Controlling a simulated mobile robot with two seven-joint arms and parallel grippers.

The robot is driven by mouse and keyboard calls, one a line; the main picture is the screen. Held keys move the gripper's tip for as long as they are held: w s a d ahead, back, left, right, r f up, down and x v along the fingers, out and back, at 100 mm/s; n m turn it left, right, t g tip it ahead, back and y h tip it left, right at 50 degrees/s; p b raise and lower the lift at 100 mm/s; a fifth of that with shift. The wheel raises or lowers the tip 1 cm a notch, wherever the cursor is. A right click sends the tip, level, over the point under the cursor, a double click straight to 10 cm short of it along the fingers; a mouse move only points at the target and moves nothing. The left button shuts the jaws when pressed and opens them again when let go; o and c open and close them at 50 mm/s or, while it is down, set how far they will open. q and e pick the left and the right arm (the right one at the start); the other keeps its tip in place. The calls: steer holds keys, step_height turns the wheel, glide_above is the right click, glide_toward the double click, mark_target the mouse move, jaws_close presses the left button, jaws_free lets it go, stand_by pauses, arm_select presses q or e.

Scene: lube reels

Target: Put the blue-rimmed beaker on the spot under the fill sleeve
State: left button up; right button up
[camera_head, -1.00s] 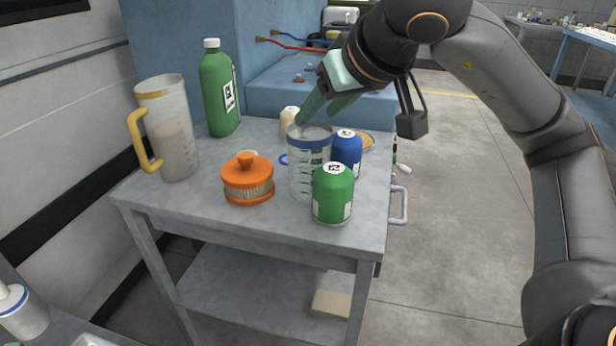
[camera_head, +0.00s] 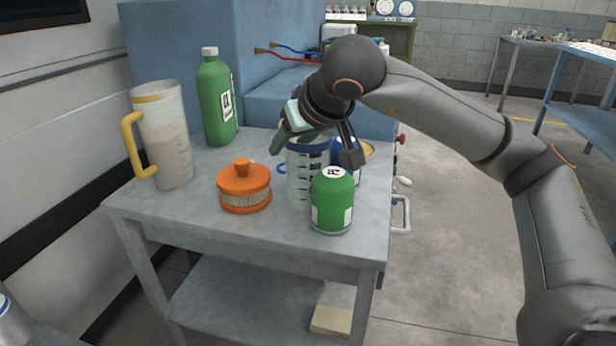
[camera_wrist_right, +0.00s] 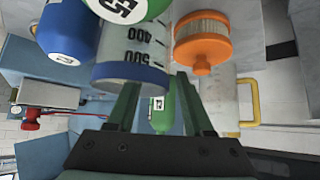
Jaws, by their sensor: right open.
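The blue-rimmed beaker (camera_head: 305,180), clear with dark markings and a blue side handle, stands upright on the grey cart. The green can in front and my right gripper partly hide it. My right gripper (camera_head: 280,142) is open at its rim. In the right wrist view the beaker (camera_wrist_right: 122,45) shows upside down, and my right gripper's fingers (camera_wrist_right: 158,84) reach to the blue rim, one finger overlapping it. I cannot tell whether they touch it or straddle its wall. I cannot make out the fill sleeve or the spot. My left gripper is not in view.
A green can (camera_head: 332,205) and a partly hidden blue can (camera_head: 346,146) crowd the beaker. An orange filter (camera_head: 244,186), a yellow-handled jug (camera_head: 168,140) and a green bottle (camera_head: 214,98) stand to the left.

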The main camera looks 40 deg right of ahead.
jaws_close()
stand_by(0.3)
stand_by(1.1)
